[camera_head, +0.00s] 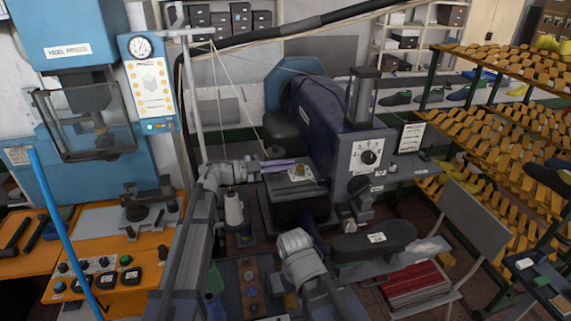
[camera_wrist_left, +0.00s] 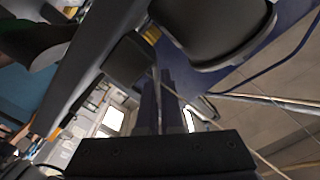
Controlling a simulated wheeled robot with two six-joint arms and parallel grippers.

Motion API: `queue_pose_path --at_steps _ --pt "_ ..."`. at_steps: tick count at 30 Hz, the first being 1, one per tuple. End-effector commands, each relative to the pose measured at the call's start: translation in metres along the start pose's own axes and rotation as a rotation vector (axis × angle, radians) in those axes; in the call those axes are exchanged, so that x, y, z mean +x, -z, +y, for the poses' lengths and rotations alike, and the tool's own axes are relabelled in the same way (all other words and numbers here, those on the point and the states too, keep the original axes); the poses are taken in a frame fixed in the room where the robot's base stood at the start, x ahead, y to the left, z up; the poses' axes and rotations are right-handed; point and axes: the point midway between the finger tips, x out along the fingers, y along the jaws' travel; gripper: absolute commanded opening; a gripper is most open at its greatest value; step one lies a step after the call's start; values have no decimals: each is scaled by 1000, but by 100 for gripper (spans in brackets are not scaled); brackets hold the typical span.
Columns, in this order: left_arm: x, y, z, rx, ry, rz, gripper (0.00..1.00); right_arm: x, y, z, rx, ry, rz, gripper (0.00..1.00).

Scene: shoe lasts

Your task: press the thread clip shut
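My left gripper (camera_head: 284,162) reaches rightward over the dark machine block. Its pale purple fingers lie close together, and I see nothing clearly held. The same fingers show in the left wrist view (camera_wrist_left: 160,92), with only a thin pale sliver between them. Just beyond the fingertips is a small yellow part (camera_head: 299,170) on a grey plate; it may be the thread clip, but it is too small to tell whether it is open. A yellow part (camera_wrist_left: 151,34) also shows near the tips in the wrist view. My right gripper (camera_head: 315,241) is mostly hidden behind its wrist.
A white thread spool (camera_head: 234,209) stands beside my left arm. The big blue machine (camera_head: 325,115) with a dial rises behind the plate. The blue press (camera_head: 75,100) stands left, shoe racks (camera_head: 500,140) right.

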Motion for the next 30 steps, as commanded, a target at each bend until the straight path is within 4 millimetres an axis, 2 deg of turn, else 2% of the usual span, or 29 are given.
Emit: queue_pose_path --at_steps 18,30 --pt "0 -7 23 568 -2 -1 0 20 1 -2 -3 -1 0 0" --pt "0 -12 29 802 -3 -1 0 27 2 -2 -2 -1 0 0"
